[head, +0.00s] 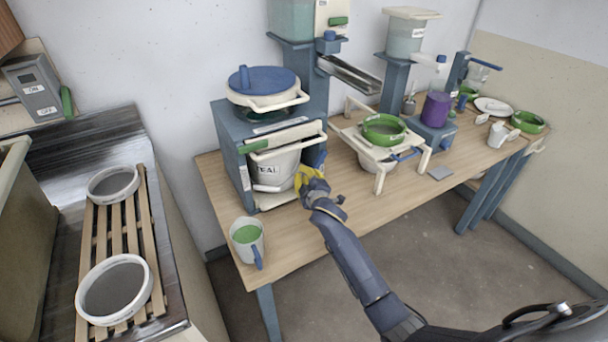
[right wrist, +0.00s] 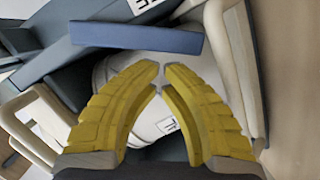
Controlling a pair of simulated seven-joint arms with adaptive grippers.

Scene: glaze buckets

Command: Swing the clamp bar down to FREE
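A white bucket (head: 276,168) with a label that seems to read TEAL sits in a blue-grey frame (head: 232,150) at the left of the table. I cannot read a FREE mark. My right gripper (head: 312,181) is at the bucket's right front. In the right wrist view its yellow fingertips (right wrist: 161,70) almost meet, with nothing visible between them. A blue bar (right wrist: 137,37) lies just beyond the tips, before the white bucket (right wrist: 128,75). My left gripper is out of view.
A cup of green glaze (head: 247,238) stands at the table's front left. A cream stand (head: 349,137) with a green ring (head: 384,130) is to the gripper's right. A blue-lidded pot (head: 266,88) sits on top of the frame.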

